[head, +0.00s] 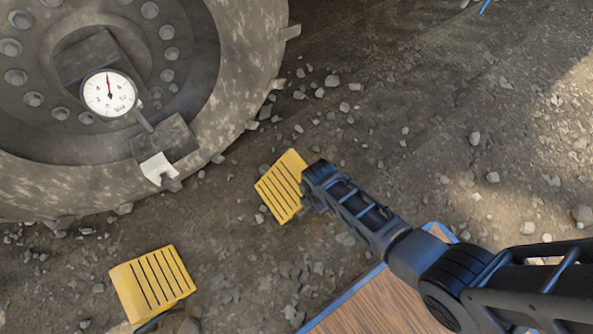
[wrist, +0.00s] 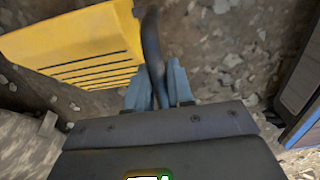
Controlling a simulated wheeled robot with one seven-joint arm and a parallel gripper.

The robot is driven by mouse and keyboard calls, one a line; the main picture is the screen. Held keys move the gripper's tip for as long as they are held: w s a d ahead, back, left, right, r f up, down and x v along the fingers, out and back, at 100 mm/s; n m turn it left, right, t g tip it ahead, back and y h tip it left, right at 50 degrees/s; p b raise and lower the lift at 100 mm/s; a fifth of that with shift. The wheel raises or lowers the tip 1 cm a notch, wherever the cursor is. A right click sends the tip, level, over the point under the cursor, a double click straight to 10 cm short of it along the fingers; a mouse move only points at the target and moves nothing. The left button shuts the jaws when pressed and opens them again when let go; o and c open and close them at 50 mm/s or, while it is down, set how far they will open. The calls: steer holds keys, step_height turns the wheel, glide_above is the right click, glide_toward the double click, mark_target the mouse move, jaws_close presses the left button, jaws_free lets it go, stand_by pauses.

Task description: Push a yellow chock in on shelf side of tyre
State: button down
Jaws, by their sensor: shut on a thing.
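The large muddy tyre (head: 250,75) stands at the upper left of the head view. A yellow slotted chock (head: 280,187) is on the ground to the tyre's lower right, with a visible gap from the tread. My gripper (head: 309,207) is at the chock's right side. In the wrist view my gripper (wrist: 160,87) is shut on the dark curved handle of the yellow chock (wrist: 80,45). The fingertips are partly hidden in the head view. A second yellow chock (head: 153,285) lies below the tyre at the lower left, apart from it.
A wooden board with a blue-grey edge (head: 375,303) lies beneath my arm, and its edge also shows at the right of the wrist view (wrist: 304,85). A dial gauge (head: 109,93) sits at the wheel hub. Loose stones are scattered about; the ground at upper right is mostly open.

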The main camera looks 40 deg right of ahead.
steer(key=shift+w, duration=0.1)
steer(key=shift+d, duration=0.1)
steer(key=shift+d, duration=0.55)
steer(key=w+b, duration=0.7)
steer(key=w, duration=0.7)
steer(key=shift+w+f, duration=0.15)
steer(key=shift+w, duration=0.25)
steer(key=shift+w+b, duration=0.4)
steer(key=shift+w, duration=0.15)
steer(key=shift+w+a+r, duration=0.1)
steer(key=shift+r, duration=0.1)
